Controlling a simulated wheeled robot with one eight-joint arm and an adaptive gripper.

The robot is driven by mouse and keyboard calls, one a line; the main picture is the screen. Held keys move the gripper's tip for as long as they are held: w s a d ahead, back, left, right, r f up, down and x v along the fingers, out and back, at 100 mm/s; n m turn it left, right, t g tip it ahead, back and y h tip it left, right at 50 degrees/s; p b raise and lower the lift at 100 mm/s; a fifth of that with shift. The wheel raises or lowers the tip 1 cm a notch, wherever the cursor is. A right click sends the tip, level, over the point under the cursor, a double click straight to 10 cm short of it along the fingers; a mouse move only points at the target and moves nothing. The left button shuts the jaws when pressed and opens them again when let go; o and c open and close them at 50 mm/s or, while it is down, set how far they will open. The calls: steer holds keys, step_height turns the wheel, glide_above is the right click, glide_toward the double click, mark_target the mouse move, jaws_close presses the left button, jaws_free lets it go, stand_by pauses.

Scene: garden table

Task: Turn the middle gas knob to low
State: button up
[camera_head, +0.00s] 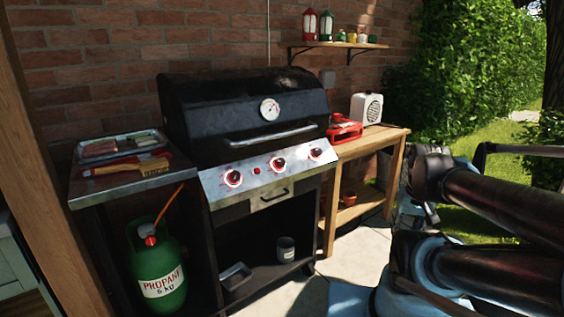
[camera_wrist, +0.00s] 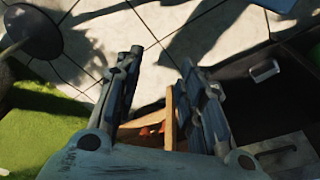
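A black gas grill (camera_head: 240,112) with its lid closed stands against the brick wall in the head view. Its sloped silver front panel has three knobs: left (camera_head: 233,178), middle (camera_head: 278,163) and right (camera_head: 315,152). A small red button (camera_head: 256,171) sits between the left and middle knobs. The knobs' exact settings are too small to read. My gripper (camera_wrist: 161,56) is open and empty in the wrist view, pointing down over the patio. In the head view my arm is at the right, apart from the grill. No knob shows in the wrist view.
A wooden side table (camera_head: 370,145) with a red device (camera_head: 343,130) and white box (camera_head: 367,108) stands right of the grill. A side shelf (camera_head: 95,190) holds a tray and brush; a green propane bottle (camera_head: 160,270) stands below. A shelf (camera_head: 338,46) hangs above.

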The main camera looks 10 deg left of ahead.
steer(key=shift+o, duration=0.6)
steer(key=shift+a+r, duration=0.2)
steer(key=shift+r, duration=0.35)
steer(key=shift+a+r, duration=0.2)
steer(key=shift+r, duration=0.3)
step_height(320, 180, up, 22)
steer(key=n+t+y, duration=0.1)
steer(key=n+y, duration=0.2)
steer(key=n, duration=0.6)
glide_above(281, 161)
steer(key=s+d, duration=0.4)
steer(key=s, duration=0.1)
steer(key=x, duration=1.6)
steer(key=shift+w+d+f, duration=0.15)
steer(key=shift+d, duration=0.05)
